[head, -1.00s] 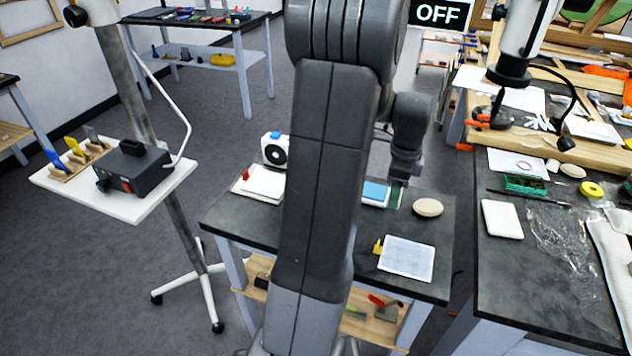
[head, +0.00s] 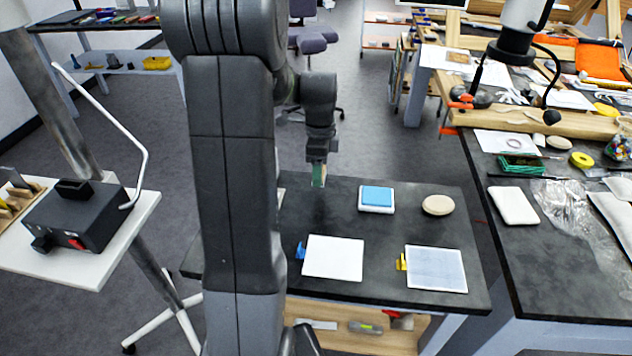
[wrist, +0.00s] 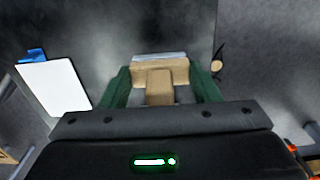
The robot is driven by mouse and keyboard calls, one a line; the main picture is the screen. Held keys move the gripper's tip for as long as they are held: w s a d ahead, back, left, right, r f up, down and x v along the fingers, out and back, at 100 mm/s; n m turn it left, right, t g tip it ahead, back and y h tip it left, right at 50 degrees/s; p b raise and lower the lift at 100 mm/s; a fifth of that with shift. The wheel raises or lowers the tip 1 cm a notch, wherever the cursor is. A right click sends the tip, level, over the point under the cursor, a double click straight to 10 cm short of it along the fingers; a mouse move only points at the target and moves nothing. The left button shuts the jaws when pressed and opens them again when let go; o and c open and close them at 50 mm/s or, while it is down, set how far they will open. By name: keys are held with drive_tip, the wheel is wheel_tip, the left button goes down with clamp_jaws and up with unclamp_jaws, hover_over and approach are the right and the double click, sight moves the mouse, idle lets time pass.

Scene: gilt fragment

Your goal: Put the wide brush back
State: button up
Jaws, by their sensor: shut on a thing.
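My gripper (head: 319,178) hangs over the back left part of the dark table (head: 330,205), left of a blue pad. Its green fingers (wrist: 162,90) are shut on the wide brush (wrist: 160,74) in the wrist view. The brush shows as a tan wooden block with a pale grey strip along its far edge. In the head view the brush is mostly hidden and too small to make out. I cannot tell its height above the table.
A white sheet (head: 333,258) with a blue clip (head: 301,250) and a pale blue-grey panel (head: 436,269) with a yellow clip lie at the front. The blue pad (head: 377,196) and a tan disc (head: 438,205) lie behind. My arm hides the table's left part.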

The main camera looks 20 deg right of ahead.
drive_tip(key=shift+f, duration=2.3)
drive_tip(key=shift+f, duration=0.2)
drive_tip(key=o, duration=0.9)
drive_tip(key=shift+r, duration=0.1)
wheel_tip(320, 180, up, 12)
drive_tip(key=shift+r, duration=0.15)
